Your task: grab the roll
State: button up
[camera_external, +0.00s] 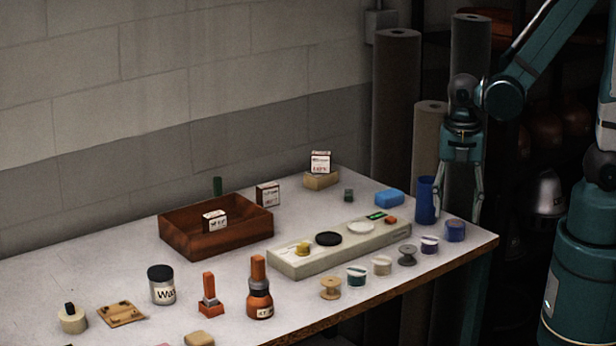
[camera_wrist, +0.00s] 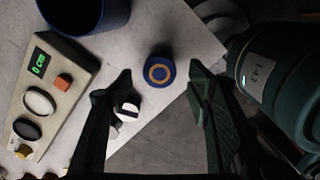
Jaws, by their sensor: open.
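A short blue roll (camera_external: 455,231) stands near the table's right corner. In the wrist view the blue roll (camera_wrist: 161,71) shows an orange ring on its top and lies between my fingertips in the picture. My gripper (camera_external: 457,214) points down with its fingers spread, above and around the roll's position as seen from outside. In the wrist view my gripper (camera_wrist: 160,74) is open, with nothing held. How far the tips are above the roll is hard to tell.
A tall blue cup (camera_external: 425,200) stands just left of my gripper. A white and purple spool (camera_external: 429,244) sits beside the roll, with several spools in a row beyond. A pale panel (camera_external: 335,253) lies behind them. The table edge (camera_external: 484,246) is close on the right.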

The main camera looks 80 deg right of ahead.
aim_at(455, 222)
jog(key=shift+f+b, duration=0.9)
jog(key=shift+f, duration=1.7)
jog(key=shift+c, duration=0.2)
jog(key=c, duration=0.9)
